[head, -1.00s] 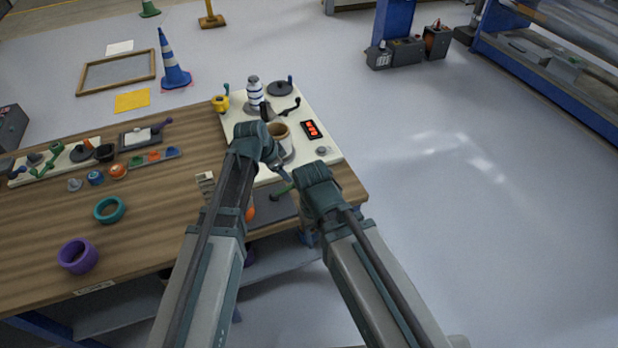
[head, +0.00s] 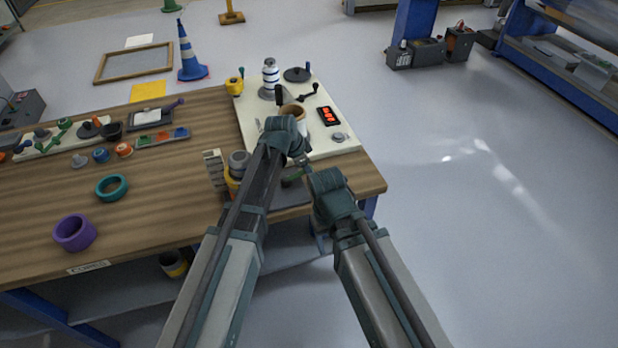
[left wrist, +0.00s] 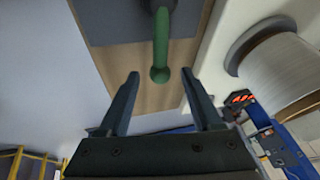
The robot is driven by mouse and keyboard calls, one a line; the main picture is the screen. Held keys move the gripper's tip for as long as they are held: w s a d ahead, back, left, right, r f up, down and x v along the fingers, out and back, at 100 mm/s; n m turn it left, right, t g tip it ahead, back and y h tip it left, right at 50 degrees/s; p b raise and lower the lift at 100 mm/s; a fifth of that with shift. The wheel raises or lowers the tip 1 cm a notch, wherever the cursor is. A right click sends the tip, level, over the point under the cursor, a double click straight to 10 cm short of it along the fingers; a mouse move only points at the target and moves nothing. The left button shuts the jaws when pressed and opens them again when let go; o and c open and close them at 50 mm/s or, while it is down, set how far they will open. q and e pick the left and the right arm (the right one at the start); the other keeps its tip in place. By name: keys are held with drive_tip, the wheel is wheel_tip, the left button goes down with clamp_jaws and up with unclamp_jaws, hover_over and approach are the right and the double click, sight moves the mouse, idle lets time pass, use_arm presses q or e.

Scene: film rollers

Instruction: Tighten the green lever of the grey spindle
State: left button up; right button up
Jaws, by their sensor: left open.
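The green lever (left wrist: 160,48) hangs down from the top of the left wrist view, over a grey plate (left wrist: 112,22). Its rounded knob end lies between and slightly beyond my open left fingertips (left wrist: 158,85), with a gap on both sides. In the head view a bit of the green lever (head: 292,178) shows between my two wrists, above the dark grey plate (head: 290,200). My left gripper (head: 304,160) is close above it, mostly behind its wrist. My right wrist is just to the right; its fingers cannot be made out. The grey spindle is mostly hidden.
A cream board (head: 255,125) with a tan-topped roller (head: 297,110), striped roller (head: 270,75), cranks and red display (head: 327,115) stands behind. A grey-topped yellow roller (head: 238,162) is left of my left arm.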

use_arm(q)
drive_tip(key=shift+b+x, duration=0.85)
drive_tip(key=shift+x, duration=0.7)
use_arm(e)
wheel_tip(320, 180, down, 3)
drive_tip(key=shift+r, duration=0.15)
use_arm(q)
drive_tip(key=shift+r, duration=0.1)
clamp_jaws()
